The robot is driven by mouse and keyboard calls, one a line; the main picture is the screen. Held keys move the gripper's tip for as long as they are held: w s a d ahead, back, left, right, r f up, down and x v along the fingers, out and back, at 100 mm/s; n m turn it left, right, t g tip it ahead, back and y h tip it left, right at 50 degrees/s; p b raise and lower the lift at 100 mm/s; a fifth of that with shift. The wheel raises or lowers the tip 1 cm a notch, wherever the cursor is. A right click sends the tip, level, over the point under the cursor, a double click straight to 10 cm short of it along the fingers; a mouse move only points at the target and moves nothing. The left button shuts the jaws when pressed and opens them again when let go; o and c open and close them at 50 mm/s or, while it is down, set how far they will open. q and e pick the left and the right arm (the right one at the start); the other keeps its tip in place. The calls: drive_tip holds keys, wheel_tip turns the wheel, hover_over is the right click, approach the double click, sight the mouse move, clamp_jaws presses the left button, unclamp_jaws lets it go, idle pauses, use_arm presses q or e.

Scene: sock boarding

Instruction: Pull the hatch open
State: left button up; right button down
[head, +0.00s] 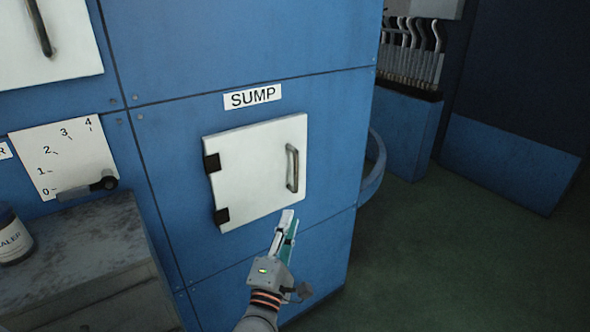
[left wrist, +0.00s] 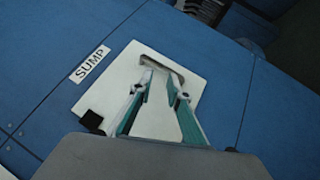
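The white SUMP hatch (head: 250,175) is shut in the blue wall panel, with black hinges (head: 216,214) on its left side. Its upright dark metal handle (head: 292,168) is near the right edge. My left gripper (head: 289,220) is just below the handle, in front of the hatch's lower right corner. In the left wrist view the open fingers (left wrist: 161,80) point at the handle (left wrist: 163,65) across the hatch face (left wrist: 160,117); nothing is between them. The fingertips look close to the handle, but I cannot tell whether they touch it. My right gripper is not in view.
A grey cabinet (head: 75,250) with a bottle (head: 12,238) on it stands at left. Above it is a numbered dial plate (head: 65,155) with a lever. Another white door (head: 48,45) is at upper left. The green floor (head: 450,260) at right is clear.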

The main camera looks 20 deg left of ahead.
sight(296, 169)
use_arm(q)
drive_tip(key=w+a+r+n+g+y, duration=0.1)
drive_tip(key=w+n, duration=0.5)
drive_tip(key=w+a+r+n+g+y, duration=0.1)
drive_tip(key=w+r+n+y, duration=0.1)
drive_tip(key=w+n, duration=0.4)
drive_tip(key=w+a+r+n+g+y+b, duration=0.1)
drive_tip(key=w+r+n+g, duration=0.1)
drive_tip(key=w+n, duration=0.4)
drive_tip(key=shift+a+n, duration=0.3)
drive_tip(key=shift+a, duration=0.1)
clamp_jaws()
